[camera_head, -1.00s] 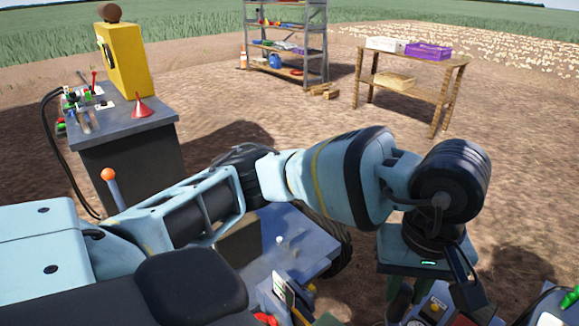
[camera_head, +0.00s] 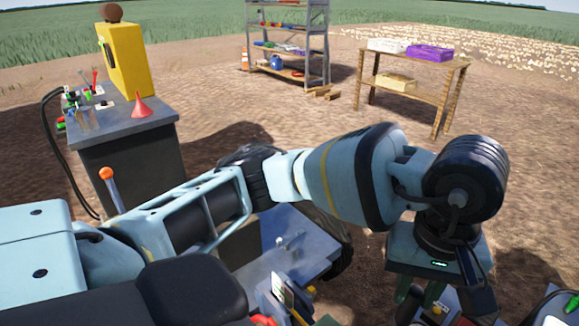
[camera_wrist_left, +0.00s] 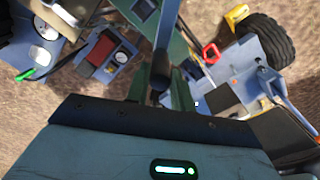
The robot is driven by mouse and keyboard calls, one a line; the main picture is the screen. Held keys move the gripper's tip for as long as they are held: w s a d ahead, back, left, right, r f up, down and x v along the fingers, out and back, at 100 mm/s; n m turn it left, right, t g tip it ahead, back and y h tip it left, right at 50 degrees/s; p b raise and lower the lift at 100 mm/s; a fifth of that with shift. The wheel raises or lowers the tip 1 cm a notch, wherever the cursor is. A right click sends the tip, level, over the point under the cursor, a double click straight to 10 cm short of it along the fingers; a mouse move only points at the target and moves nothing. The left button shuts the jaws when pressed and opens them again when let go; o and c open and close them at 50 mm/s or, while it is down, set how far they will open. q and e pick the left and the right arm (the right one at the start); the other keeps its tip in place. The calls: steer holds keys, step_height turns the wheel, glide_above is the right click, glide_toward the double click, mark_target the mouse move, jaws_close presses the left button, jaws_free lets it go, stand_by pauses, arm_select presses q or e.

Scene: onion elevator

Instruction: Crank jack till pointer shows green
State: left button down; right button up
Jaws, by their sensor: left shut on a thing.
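My left gripper (camera_head: 420,295) reaches down at the lower right of the head view, below my bent arm. In the left wrist view, its green fingers are shut on a dark, rod-like crank handle (camera_wrist_left: 160,70). The rest of the crank and the jack are largely hidden by the hand. A round white dial (camera_wrist_left: 41,28) and a smaller gauge (camera_wrist_left: 121,57) show in the left wrist view. Neither is clear enough to read, and I cannot tell which carries the pointer or whether it shows green. My right gripper is not in view.
A blue-grey machine deck with a black wheel (camera_wrist_left: 262,40) and a red handle (camera_wrist_left: 210,53) lies beside the hand. A workbench (camera_head: 130,128) with a red funnel (camera_head: 140,104) stands left. A shelf rack (camera_head: 288,45) and wooden table (camera_head: 410,84) stand back on open soil.

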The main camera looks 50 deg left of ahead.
arm_select(q)
steer(key=shift+w+d, duration=0.1)
steer(key=shift+d, duration=0.05)
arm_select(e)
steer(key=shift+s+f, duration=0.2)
arm_select(q)
steer(key=shift+w+d+m+b, duration=0.15)
steer(key=shift+d+m+b, duration=0.25)
steer(key=shift+m, duration=0.1)
steer(key=shift+w+d+m+b, duration=0.15)
steer(key=shift+d+m+b, duration=0.15)
steer(key=shift+m, duration=0.2)
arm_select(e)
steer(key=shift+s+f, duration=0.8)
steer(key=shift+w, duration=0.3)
arm_select(q)
steer(key=shift+d, duration=0.1)
steer(key=shift+w+d+f+m+b, duration=0.1)
steer(key=shift+w+d+m+b, duration=0.1)
steer(key=shift+d+m+b, duration=0.5)
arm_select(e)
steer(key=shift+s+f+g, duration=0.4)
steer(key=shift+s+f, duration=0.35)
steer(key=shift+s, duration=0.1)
